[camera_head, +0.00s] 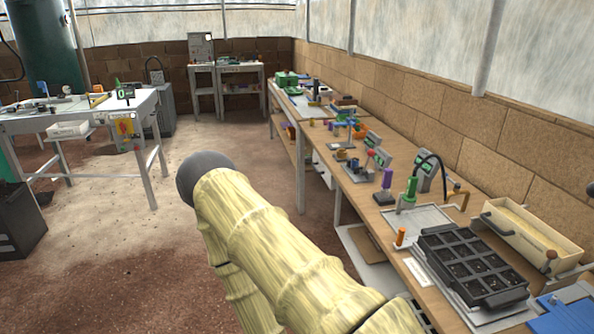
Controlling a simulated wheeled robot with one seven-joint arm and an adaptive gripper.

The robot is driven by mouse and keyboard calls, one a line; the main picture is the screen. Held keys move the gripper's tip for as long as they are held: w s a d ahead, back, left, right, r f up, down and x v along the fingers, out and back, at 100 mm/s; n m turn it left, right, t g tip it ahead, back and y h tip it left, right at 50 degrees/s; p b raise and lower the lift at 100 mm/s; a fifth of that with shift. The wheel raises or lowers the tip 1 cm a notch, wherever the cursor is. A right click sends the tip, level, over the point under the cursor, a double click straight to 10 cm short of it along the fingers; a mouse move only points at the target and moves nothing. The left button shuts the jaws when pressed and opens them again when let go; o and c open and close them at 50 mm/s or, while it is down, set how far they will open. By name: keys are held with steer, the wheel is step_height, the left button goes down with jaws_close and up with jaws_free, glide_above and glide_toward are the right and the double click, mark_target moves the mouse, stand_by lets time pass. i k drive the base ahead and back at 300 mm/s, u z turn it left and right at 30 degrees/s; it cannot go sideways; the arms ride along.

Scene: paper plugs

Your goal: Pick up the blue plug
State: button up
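I cannot pick out a blue plug for certain. A small blue item (346,123) lies among small parts on the middle of the long bench (408,262), too small to tell what it is. Another small blue item (42,88) stands on the white table (75,116) at the left. A flat blue object (565,318) lies at the bench's near right corner, cut off by the picture edge. My pale yellow arm, with a dark rounded joint, fills the lower middle. My gripper is not in view.
On the near bench are a black compartment tray (470,265), a cream open box (532,240), an orange cylinder (400,237), a green-handled tool (411,190) and a purple upright piece (386,179). A brick wall (450,130) runs behind. The floor (120,250) between table and bench is clear.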

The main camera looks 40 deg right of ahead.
mark_target(355, 161)
steer(key=u, duration=0.15)
steer(key=i, duration=0.85)
steer(key=z, duration=0.55)
steer(key=i, duration=1.5)
steer(key=z, duration=1.75)
steer(key=i, duration=0.65)
steer(key=z, duration=0.6)
